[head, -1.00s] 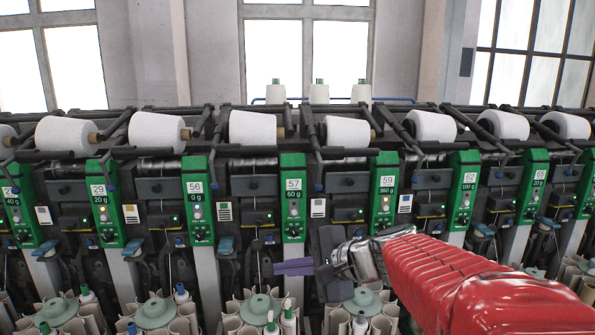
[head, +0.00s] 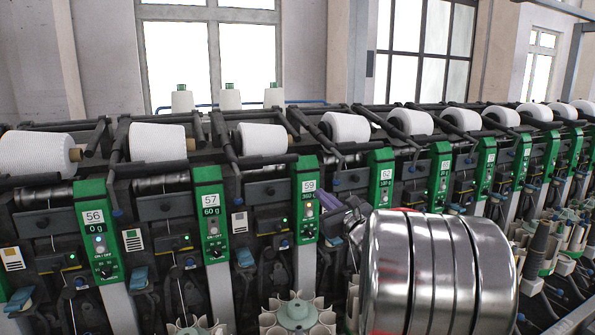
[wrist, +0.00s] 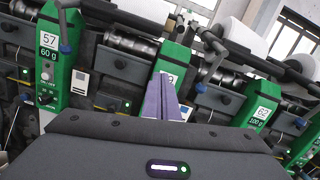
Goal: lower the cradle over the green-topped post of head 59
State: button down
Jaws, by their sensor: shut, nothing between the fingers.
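A dark cradle arm (head: 316,137) lies just right of the post, beside a white cone (head: 345,127), and looks raised. A blue knob on a rod (wrist: 201,87) hangs there in the wrist view. My gripper (head: 326,200) is shut and empty, its purple fingers (wrist: 162,97) in front of the post's right side. I cannot tell whether they touch anything. My arm hides the machine below right.
The post of head 57 (head: 211,213) is left and the post of head 62 (head: 382,178) is right, each close by. Other cradles and cones line the machine top. A spool holder (head: 297,312) stands below head 59.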

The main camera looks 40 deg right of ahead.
jog(key=shift+w+a, duration=0.1)
jog(key=x, duration=0.3)
jog(key=r+x, duration=0.1)
jog(key=x, duration=0.3)
jog(key=r+x, duration=0.1)
jog(key=x, duration=0.2)
jog(key=shift+w+a, duration=0.15)
jog(key=shift+a, duration=0.2)
jog(key=shift+w+r, duration=0.15)
jog(key=shift+r, duration=0.85)
jog(key=shift+a, duration=0.1)
